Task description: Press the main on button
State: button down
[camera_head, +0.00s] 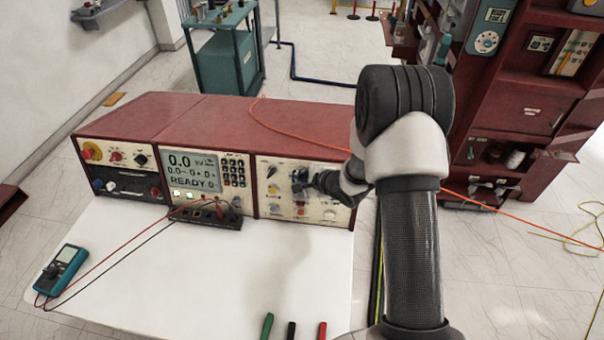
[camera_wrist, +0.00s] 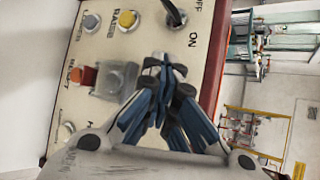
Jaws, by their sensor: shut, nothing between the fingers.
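The red test console's right-hand control panel (camera_head: 290,211) carries several buttons. In the wrist view, the panel has a yellow button (camera_wrist: 127,20) labelled RAISE, a grey button (camera_wrist: 91,23) beside it, an orange-red button (camera_wrist: 84,76), a clear cover (camera_wrist: 117,78) and a black switch (camera_wrist: 174,12) marked OFF and ON. I cannot tell which control is the main on button. My gripper (camera_head: 302,181) is shut and empty in front of the panel. In the wrist view, its tips (camera_wrist: 165,72) are near the ON label and the clear cover; I cannot tell whether they touch.
A multimeter (camera_head: 64,268) lies on the white table (camera_head: 200,290) with red and black leads to a terminal block (camera_head: 207,217). The display (camera_head: 190,172) reads READY. Screwdriver-like handles (camera_head: 292,330) lie at the front edge. A red cabinet (camera_head: 525,110) stands at the right.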

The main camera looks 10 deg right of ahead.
jog(key=shift+s+a+r+p, duration=0.1)
jog(key=shift+s+a+p, duration=0.1)
jog(key=shift+s, duration=0.2)
jog(key=shift+s+a+r+p, duration=0.1)
jog(key=shift+s+p, duration=0.05)
jog(key=shift+s, duration=0.25)
jog(key=shift+s+a+r+p, duration=0.2)
jog(key=shift+s+a, duration=0.1)
jog(key=shift+s, duration=0.45)
jog(key=shift+s+a+r+p, duration=0.15)
jog(key=shift+s+a, duration=0.2)
jog(key=shift+s, duration=0.4)
jog(key=shift+s+a+r+p, duration=0.2)
jog(key=shift+s+a, duration=0.1)
jog(key=shift+s, duration=0.45)
